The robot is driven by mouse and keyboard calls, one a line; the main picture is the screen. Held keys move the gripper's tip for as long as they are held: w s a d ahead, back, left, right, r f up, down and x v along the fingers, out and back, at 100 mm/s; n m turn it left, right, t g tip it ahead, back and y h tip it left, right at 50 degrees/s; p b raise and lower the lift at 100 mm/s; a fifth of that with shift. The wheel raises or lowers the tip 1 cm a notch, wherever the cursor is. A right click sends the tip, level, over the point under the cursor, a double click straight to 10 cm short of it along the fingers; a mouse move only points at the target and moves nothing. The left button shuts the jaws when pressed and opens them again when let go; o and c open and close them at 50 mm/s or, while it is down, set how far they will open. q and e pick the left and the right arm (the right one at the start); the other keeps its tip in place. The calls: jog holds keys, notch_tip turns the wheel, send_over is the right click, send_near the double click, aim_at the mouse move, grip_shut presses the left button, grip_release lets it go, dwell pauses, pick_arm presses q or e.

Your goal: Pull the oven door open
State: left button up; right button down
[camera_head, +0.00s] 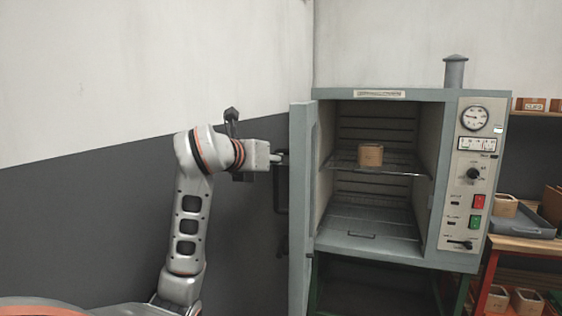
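The grey-green oven (467,95) stands at the centre right with its front facing me. Its door (301,205) is swung open on the left side, seen nearly edge-on, and the chamber is exposed. A dark vertical handle (281,190) is on the door's outer face, on the left. My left gripper (279,157) reaches in from the left, at the upper part of the handle. Its fingertips are small and partly hidden against the door, so I cannot tell whether they are closed around the handle. My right gripper is not in view.
The control panel (470,185) is right of the opening. A wall is behind my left arm.

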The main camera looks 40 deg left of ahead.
pick_arm(q)
jog(key=s+a, duration=0.1)
jog(key=s, duration=0.5)
jog(key=shift+s+a+r+p, duration=0.2)
jog(key=shift+r+p, duration=0.05)
jog(key=shift+p, duration=0.2)
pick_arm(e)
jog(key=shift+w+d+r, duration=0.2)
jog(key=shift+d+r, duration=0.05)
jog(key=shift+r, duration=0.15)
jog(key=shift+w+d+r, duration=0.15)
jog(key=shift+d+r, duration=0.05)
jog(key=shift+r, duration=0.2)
pick_arm(q)
jog(key=shift+s+a, duration=0.25)
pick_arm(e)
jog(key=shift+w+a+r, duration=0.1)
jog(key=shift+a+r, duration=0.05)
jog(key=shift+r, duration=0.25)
